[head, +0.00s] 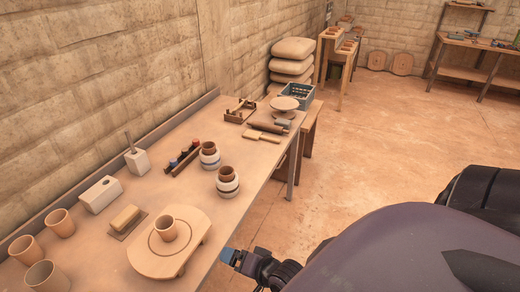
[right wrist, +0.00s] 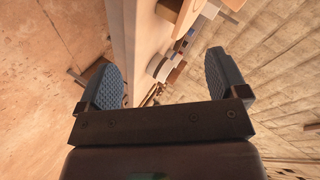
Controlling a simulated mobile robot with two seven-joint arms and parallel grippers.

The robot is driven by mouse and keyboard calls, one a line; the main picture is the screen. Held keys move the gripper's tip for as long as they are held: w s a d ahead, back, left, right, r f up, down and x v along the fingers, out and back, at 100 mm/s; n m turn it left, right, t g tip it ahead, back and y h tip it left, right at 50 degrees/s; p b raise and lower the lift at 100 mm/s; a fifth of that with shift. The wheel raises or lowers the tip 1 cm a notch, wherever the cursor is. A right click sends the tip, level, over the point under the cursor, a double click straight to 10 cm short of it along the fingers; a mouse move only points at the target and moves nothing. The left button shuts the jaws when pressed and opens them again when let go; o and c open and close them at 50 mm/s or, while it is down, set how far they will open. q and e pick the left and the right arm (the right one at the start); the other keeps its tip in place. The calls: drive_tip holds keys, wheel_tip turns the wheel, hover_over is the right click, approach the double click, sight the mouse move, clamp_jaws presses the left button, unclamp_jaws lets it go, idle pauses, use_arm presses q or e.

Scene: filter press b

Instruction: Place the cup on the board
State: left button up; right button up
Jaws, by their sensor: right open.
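A tan cup (head: 166,230) stands upright inside the ring on the round wooden board (head: 152,264), near the table's front edge. Three more cups stand left of the board: one at the back (head: 60,223), one at the left edge (head: 26,250) and one in front (head: 46,277). My right gripper (head: 228,257) is just off the table's edge, right of the board and apart from it. In the right wrist view its two fingers (right wrist: 162,64) are spread with nothing between them. My left gripper is out of view.
Behind the board are a sponge-like block on a small plate (head: 127,220), a white box (head: 100,195) and a white holder with a stick (head: 137,160). Two banded jars (head: 227,184) (head: 209,157) stand farther along the table (head: 245,205).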

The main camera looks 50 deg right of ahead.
drive_tip(key=s+d+f+n+h, duration=0.1)
drive_tip(key=s+n, duration=0.5)
drive_tip(key=n, duration=0.6)
drive_tip(key=shift+f+g+h, duration=0.3)
drive_tip(key=shift+f+h, duration=0.1)
drive_tip(key=shift+f, duration=0.3)
drive_tip(key=shift+d, duration=0.1)
